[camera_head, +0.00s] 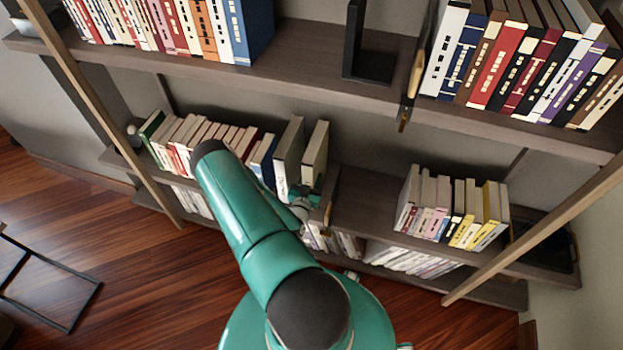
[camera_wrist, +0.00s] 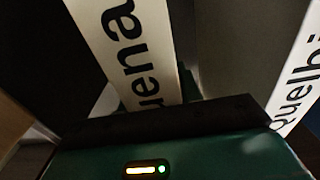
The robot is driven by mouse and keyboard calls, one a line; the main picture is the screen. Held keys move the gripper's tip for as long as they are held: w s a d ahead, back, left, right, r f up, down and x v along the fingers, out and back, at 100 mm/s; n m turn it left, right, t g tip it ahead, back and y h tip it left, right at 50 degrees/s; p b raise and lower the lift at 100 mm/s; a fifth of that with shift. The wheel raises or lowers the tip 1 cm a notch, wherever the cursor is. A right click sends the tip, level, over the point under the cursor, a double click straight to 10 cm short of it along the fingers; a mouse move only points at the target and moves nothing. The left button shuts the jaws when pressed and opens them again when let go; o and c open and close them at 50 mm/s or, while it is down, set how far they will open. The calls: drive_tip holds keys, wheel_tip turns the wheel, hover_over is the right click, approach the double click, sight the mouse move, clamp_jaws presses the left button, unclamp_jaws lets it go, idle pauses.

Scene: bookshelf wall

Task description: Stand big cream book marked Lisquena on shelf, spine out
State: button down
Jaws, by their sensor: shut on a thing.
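The big cream book (camera_wrist: 130,45) shows its pale spine with the dark letters "uena" in the wrist view; the rest of the word is out of view. My gripper (camera_head: 306,194) is shut on it, low on the spine. In the head view this book appears to be the right one (camera_head: 317,148) of two tall cream books, upright and slightly tilted in the picture. Its lower end is hidden by my gripper, so I cannot tell whether it touches the shelf (camera_head: 365,205).
A second tall cream book (camera_head: 289,155) stands close on the left; a spine ending in "uelbi" (camera_wrist: 298,90) shows beside the held book in the wrist view. A row of books (camera_head: 205,138) fills the shelf further left. Bare shelf lies right, before another row (camera_head: 455,210).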

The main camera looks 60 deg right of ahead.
idle(0.4)
drive_tip(key=c, duration=0.9)
unclamp_jaws()
drive_tip(key=shift+f, duration=0.1)
drive_tip(key=a, duration=0.4)
drive_tip(key=s+a, duration=0.1)
drive_tip(key=a, duration=0.4)
drive_tip(key=s+a, duration=0.1)
drive_tip(key=a, duration=0.3)
drive_tip(key=shift+s+a+f, duration=0.1)
drive_tip(key=shift+a+f, duration=0.05)
drive_tip(key=shift+a, duration=0.15)
